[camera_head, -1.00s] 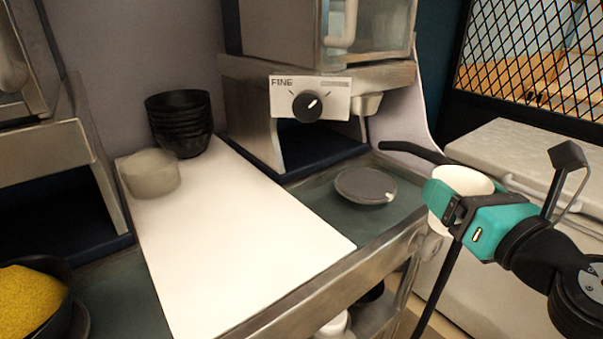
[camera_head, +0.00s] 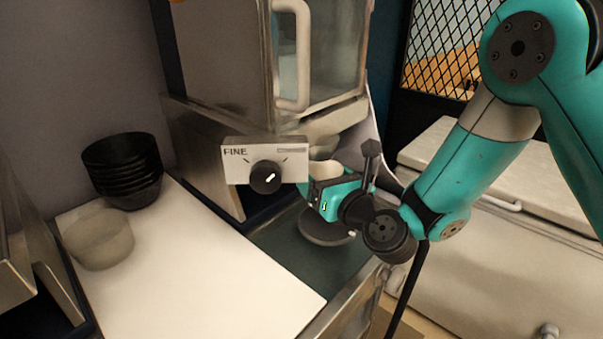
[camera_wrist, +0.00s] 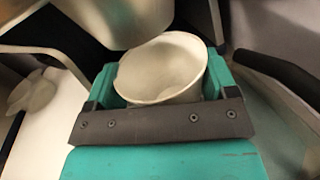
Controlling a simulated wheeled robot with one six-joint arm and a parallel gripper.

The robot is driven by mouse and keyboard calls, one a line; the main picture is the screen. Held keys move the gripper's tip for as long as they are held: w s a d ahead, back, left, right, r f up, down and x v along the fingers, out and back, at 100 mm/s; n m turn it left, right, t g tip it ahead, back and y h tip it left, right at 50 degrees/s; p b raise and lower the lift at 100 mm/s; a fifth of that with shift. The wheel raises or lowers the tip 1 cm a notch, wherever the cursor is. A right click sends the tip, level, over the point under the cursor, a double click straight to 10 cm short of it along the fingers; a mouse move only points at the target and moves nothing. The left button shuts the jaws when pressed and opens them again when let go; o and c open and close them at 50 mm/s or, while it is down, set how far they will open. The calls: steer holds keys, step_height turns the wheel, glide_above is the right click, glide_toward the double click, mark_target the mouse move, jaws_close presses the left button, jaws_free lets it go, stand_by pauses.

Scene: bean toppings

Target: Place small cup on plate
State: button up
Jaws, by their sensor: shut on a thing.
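The small white cup (camera_head: 325,170) is held by my gripper (camera_head: 327,187) in front of the grinder, just above and partly in front of the plate's far side. In the wrist view the cup (camera_wrist: 165,66) shows its open, empty-looking mouth between the teal fingers of my gripper (camera_wrist: 162,80). The plate (camera_head: 322,234) is a dark round disc on the dark counter strip beside the grinder. My gripper and wrist hide its upper right part. A gap between cup and plate cannot be measured.
The grinder (camera_head: 266,178) marked FINE stands directly behind the cup, with its metal spout close by. A white board (camera_head: 200,270) lies to the left, with a translucent bowl (camera_head: 98,240) and stacked black bowls (camera_head: 124,172) on it.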

steer(key=shift+w+a, duration=0.1)
steer(key=shift+w, duration=0.05)
step_height(320, 180, down, 4)
steer(key=b, duration=0.3)
steer(key=shift+a+r, duration=0.15)
steer(key=shift+r, duration=0.05)
steer(key=shift+f+b, duration=0.15)
steer(key=shift+b, duration=0.2)
steer(key=o, duration=0.8)
